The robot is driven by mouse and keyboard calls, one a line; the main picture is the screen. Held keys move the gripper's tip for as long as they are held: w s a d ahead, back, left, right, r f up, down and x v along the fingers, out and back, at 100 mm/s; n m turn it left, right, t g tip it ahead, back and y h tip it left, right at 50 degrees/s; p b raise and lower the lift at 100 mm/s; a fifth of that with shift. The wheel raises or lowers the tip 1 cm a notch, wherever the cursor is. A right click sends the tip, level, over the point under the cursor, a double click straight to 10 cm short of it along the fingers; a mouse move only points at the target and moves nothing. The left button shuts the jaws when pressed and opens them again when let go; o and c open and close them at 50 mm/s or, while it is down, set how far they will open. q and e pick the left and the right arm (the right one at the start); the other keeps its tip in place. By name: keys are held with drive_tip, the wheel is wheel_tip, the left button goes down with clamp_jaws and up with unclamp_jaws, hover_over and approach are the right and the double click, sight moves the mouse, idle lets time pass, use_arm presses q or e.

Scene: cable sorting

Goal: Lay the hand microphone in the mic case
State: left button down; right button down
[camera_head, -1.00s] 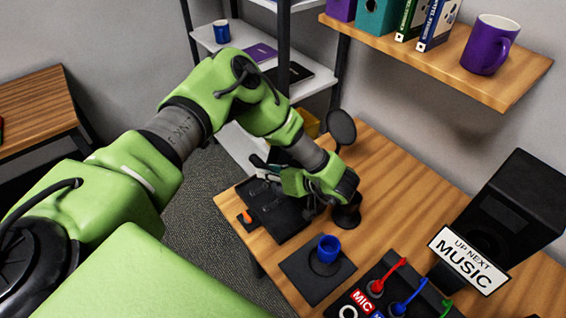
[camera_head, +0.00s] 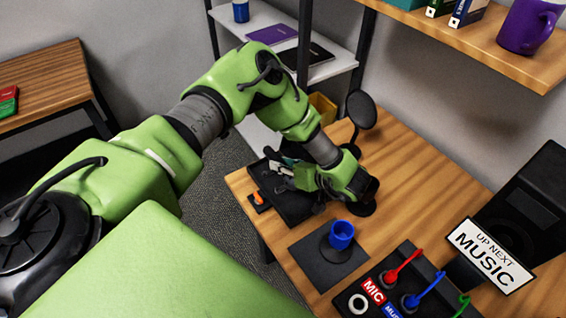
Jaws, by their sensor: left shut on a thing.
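The mic case (camera_head: 292,212) is a shallow black open tray on the left part of the wooden table. My left gripper (camera_head: 280,176) is low over the case, reaching in from its right side, with its fingers toward the left. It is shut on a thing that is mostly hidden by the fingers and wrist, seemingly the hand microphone. I cannot tell whether that thing touches the case floor. My right gripper is not in view.
A blue cup (camera_head: 342,234) stands on a dark mat (camera_head: 322,270) in front of the case. A round black disc (camera_head: 361,109) stands behind my wrist. A panel with coloured cables (camera_head: 405,290) and a black speaker (camera_head: 528,205) are at the right. The table's back middle (camera_head: 425,165) is clear.

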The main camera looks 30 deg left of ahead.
use_arm(q)
drive_tip(key=shift+f+b, duration=2.05)
drive_tip(key=shift+f, duration=0.85)
drive_tip(key=c, duration=1.7)
unclamp_jaws()
drive_tip(key=shift+r+p, duration=3.35)
drive_tip(key=shift+r, duration=0.75)
drive_tip(key=shift+f, duration=0.1)
